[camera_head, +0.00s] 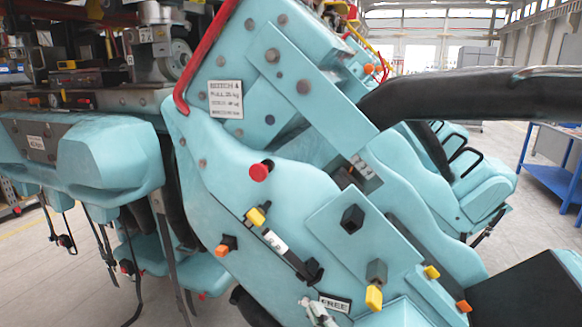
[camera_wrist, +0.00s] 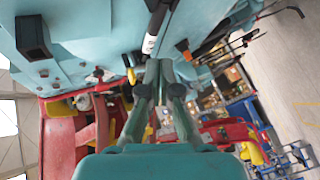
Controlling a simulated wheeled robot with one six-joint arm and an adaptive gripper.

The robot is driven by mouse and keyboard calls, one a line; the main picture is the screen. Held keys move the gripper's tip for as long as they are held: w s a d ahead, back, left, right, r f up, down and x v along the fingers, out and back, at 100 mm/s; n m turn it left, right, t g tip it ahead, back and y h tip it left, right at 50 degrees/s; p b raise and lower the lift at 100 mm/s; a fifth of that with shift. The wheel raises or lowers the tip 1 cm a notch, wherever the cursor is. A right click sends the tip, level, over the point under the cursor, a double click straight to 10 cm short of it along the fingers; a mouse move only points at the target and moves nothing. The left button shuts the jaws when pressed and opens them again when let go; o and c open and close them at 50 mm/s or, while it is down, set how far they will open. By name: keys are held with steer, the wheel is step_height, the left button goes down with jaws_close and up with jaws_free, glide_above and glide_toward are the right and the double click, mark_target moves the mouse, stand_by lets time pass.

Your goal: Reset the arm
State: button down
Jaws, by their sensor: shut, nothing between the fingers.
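My gripper (camera_wrist: 159,68) shows in the wrist view, its teal fingers closed together with nothing held. Its tips are close to the turquoise panel of the coaster car (camera_wrist: 90,35), near a black and white handle (camera_wrist: 150,40); I cannot tell whether they touch. In the head view the coaster car (camera_head: 230,165) fills the middle, tilted. It carries a red knob (camera_head: 260,172), a yellow button (camera_head: 256,217), an orange button (camera_head: 226,245) and the black and white handle (camera_head: 276,242). I cannot make out my gripper surely in the head view.
A red bar (camera_head: 205,55) runs along the car's upper left edge. Machinery and shelving (camera_head: 90,70) crowd the left. A thick black bar (camera_head: 450,92) crosses the right. A blue table (camera_head: 550,170) stands at far right, with open floor before it.

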steer(key=s+d+f+m+h, duration=0.2)
steer(key=s+d+f+m, duration=0.25)
steer(key=s+f, duration=0.4)
steer(key=s+d+f+m+h, duration=0.1)
steer(key=s+d+f+m, duration=0.35)
steer(key=s+f, duration=0.4)
steer(key=s+d+f+m+h, duration=0.1)
steer(key=s+d+m, duration=0.1)
steer(key=s, duration=0.9)
steer(key=s+d+f+m+g+h, duration=0.1)
steer(key=s+m, duration=0.3)
steer(key=s, duration=0.8)
steer(key=shift+d+f+m+g, duration=0.3)
steer(key=shift+d+m, duration=0.1)
steer(key=shift+d, duration=0.35)
